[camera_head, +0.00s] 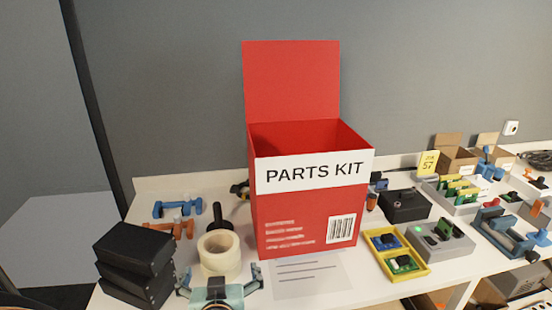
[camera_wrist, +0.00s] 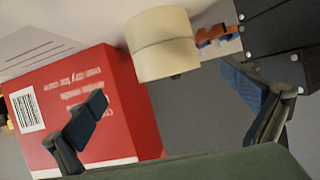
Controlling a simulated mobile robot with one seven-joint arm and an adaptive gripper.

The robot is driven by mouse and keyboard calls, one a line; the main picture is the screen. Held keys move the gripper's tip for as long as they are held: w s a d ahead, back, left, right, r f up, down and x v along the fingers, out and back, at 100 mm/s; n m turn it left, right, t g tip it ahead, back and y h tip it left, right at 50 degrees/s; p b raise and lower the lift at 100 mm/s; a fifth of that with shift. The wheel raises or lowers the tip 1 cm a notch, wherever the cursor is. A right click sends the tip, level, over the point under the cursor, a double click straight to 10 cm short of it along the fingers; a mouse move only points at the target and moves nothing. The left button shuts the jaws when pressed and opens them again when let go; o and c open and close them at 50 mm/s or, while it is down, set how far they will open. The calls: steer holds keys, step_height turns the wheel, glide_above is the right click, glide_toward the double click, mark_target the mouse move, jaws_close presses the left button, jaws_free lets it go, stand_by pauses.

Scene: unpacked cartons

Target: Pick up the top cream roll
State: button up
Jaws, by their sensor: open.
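Two cream rolls are stacked on the table left of the red box. The top cream roll (camera_head: 217,241) shows its open centre in the head view. The lower roll (camera_head: 220,268) sits under it. In the wrist view the stack looks upside down, with the top roll (camera_wrist: 166,61) toward the picture's middle and the lower roll (camera_wrist: 158,26) above it. My gripper (camera_head: 221,278) is open and empty on the near side of the stack. In the wrist view its fingertips (camera_wrist: 165,92) are spread wide, apart from the roll.
The tall red PARTS KIT box (camera_head: 300,220) stands just right of the rolls. Stacked black boxes (camera_head: 135,262) are close on the left. A black-handled tool (camera_head: 216,214) and orange and blue parts (camera_head: 178,208) lie behind. A printed sheet (camera_head: 305,277) lies in front of the box.

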mark_target(217, 259)
steer(key=shift+s+a+r+t, duration=0.25)
steer(key=shift+a+t, duration=0.15)
steer(key=shift+a, duration=0.05)
steer(key=shift+w+a+b, duration=0.1)
steer(key=shift+w+b, duration=0.15)
steer(key=shift+b, duration=0.15)
steer(key=b+x, duration=0.1)
steer(key=x, duration=0.3)
steer(key=shift+w+a, duration=0.15)
steer(key=shift+w, duration=0.15)
steer(key=b+x, duration=0.1)
steer(key=x, duration=0.4)
steer(key=shift+w+r+b, duration=0.15)
steer(key=shift+w+b, duration=0.2)
steer(key=shift+b, duration=0.05)
steer(key=c, duration=1.4)
steer(key=shift+r, duration=0.1)
steer(key=shift+r, duration=0.15)
